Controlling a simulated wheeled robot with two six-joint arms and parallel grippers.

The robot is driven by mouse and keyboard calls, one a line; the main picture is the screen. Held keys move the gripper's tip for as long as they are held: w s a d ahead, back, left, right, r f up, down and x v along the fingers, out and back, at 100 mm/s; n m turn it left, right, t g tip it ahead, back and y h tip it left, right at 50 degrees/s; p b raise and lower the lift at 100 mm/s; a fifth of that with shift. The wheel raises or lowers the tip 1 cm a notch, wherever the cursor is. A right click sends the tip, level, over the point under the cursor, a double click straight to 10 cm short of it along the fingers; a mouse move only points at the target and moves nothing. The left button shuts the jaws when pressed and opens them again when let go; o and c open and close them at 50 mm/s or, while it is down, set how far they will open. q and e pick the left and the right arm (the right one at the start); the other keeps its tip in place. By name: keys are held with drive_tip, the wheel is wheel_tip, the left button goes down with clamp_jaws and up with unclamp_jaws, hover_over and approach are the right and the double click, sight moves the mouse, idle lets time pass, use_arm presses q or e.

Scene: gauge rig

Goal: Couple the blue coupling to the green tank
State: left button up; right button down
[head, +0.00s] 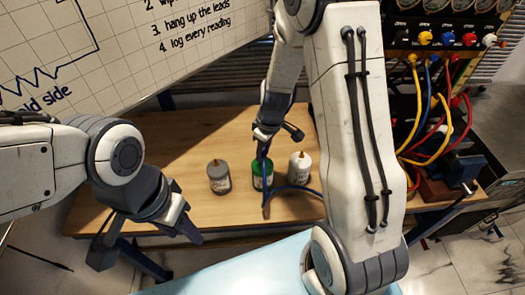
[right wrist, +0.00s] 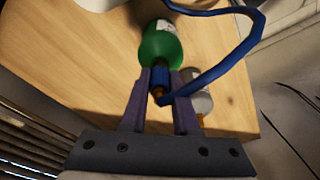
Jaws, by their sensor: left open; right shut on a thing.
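The green tank (head: 262,174) stands upright on the wooden bench, between a grey tank and a white tank. My right gripper (head: 265,148) is right above it, pointing down, and is shut on the blue coupling (right wrist: 177,77). In the right wrist view the coupling sits between the fingers, close to the top of the green tank (right wrist: 162,46). Whether it is seated on the tank's fitting I cannot tell. A blue hose (right wrist: 205,82) loops away from the coupling. My left gripper (head: 145,238) is open and empty, at the bench's front left.
The grey tank (head: 219,177) has a brass tip. The white tank (head: 300,168) stands close on the right. The wooden bench (head: 160,150) is clear on its left. A panel with coloured plugs and leads (head: 440,38) stands at the right. A whiteboard (head: 120,60) is behind.

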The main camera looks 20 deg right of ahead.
drive_tip(key=shift+f+b, duration=0.35)
drive_tip(key=shift+f, duration=0.05)
idle(0.6)
drive_tip(key=shift+c, duration=1.3)
unclamp_jaws()
